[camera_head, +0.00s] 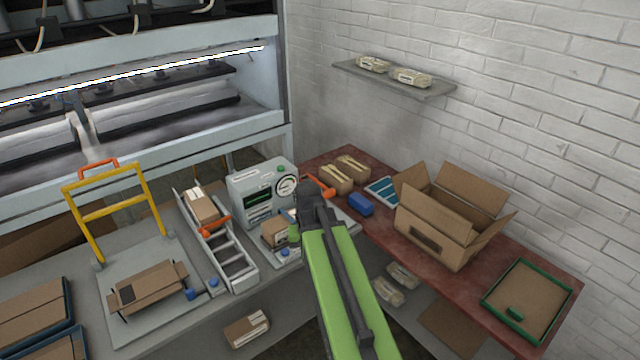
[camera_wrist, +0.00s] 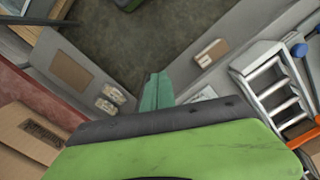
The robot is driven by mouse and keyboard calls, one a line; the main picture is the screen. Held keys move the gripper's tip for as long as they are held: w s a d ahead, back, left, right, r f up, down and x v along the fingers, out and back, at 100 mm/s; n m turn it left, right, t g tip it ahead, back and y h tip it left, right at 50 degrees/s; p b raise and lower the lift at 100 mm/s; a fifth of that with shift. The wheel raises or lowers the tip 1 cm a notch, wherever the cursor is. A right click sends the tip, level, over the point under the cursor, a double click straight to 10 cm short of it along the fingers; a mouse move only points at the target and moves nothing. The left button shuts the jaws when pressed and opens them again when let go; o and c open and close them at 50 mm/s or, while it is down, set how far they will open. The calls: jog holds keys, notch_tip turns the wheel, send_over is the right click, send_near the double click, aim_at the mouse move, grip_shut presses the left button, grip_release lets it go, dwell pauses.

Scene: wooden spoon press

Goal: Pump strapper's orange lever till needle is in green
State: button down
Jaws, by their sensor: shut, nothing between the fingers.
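The strapper appears to be the grey box machine (camera_head: 250,195) at the back of the grey bench in the head view. It has a round white dial (camera_head: 287,185) on its front; the needle and any green zone are too small to read. An orange lever (camera_head: 326,190) shows at its right side, partly hidden behind my dark wrist. My gripper shows in the wrist view as teal fingers (camera_wrist: 157,92), shut and empty. In the head view my arm reaches up to just in front of the lever; I cannot tell whether it touches it.
A ladder-like rail (camera_head: 234,262) with an orange handle stands left of the strapper. A small parcel (camera_head: 274,232) lies in front of it. A blue block (camera_head: 360,204) and open carton (camera_head: 432,235) are on the red table (camera_head: 478,292). A yellow-framed trolley (camera_head: 115,207) stands left.

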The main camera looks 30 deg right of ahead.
jog(key=s+d+r+m+p, duration=0.3)
jog(key=s+d+r, duration=0.1)
jog(key=d, duration=0.7)
jog(key=s+d+r+m+p, duration=0.3)
jog(key=s+d, duration=0.3)
jog(key=d, duration=0.5)
jog(key=shift+d+r+m+y, duration=0.35)
jog(key=shift+r+m+y, duration=0.05)
jog(key=shift+r, duration=0.2)
